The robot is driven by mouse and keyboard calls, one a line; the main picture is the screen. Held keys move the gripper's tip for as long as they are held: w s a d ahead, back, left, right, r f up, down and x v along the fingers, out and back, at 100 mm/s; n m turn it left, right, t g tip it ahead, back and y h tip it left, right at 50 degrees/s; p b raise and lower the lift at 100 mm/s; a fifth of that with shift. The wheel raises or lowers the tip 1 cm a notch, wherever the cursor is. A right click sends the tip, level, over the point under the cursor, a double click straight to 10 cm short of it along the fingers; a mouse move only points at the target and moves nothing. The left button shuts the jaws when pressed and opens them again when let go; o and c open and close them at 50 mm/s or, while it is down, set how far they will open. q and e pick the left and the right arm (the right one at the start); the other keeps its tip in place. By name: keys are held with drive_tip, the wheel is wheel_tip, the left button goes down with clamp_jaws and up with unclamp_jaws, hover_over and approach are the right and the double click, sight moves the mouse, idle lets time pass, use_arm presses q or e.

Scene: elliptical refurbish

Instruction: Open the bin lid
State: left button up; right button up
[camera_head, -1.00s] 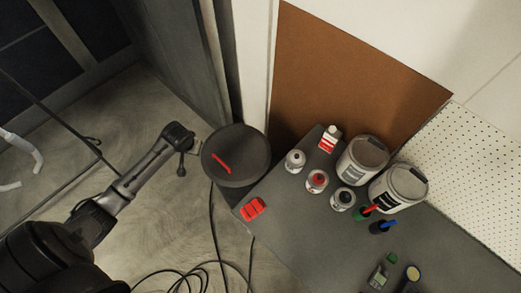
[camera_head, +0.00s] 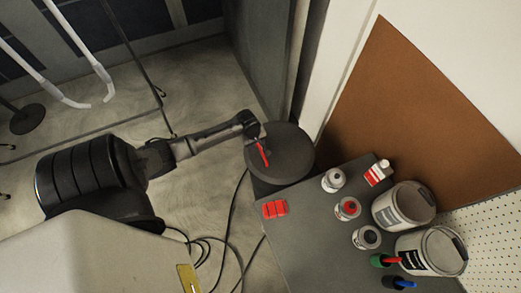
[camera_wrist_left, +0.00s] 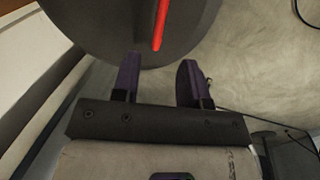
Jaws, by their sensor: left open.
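The bin (camera_head: 268,187) is dark and round and stands at the left end of the grey bench. Its dark round lid (camera_head: 293,158) lies on top and looks shut, with a red bar-shaped handle (camera_head: 262,153) on it. The lid (camera_wrist_left: 105,25) and the red handle (camera_wrist_left: 160,24) also fill the top of the left wrist view. My left gripper (camera_wrist_left: 158,66) is open and empty there, with its two purple-dark fingers pointing toward the lid's edge near the handle. In the head view my left gripper (camera_head: 259,134) is at the lid's left edge, partly hidden by the wrist. My right gripper is out of view.
The grey bench (camera_head: 303,243) to the right holds a red item (camera_head: 274,209), several bottles and paint cans (camera_head: 402,205). A pale wall edge (camera_head: 347,70) stands close behind the bin. Dark cables (camera_head: 232,225) run over the floor in front.

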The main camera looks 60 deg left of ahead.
sight(260, 149)
use_arm(q)
drive_tip(key=f, duration=0.2)
drive_tip(key=w+f+b, duration=0.1)
drive_tip(key=f, duration=0.2)
drive_tip(key=f+b, duration=0.1)
drive_tip(key=f, duration=0.2)
drive_tip(key=shift+w+d+f, duration=0.1)
drive_tip(key=shift+w+f, duration=0.1)
drive_tip(key=shift+w, duration=0.15)
clamp_jaws()
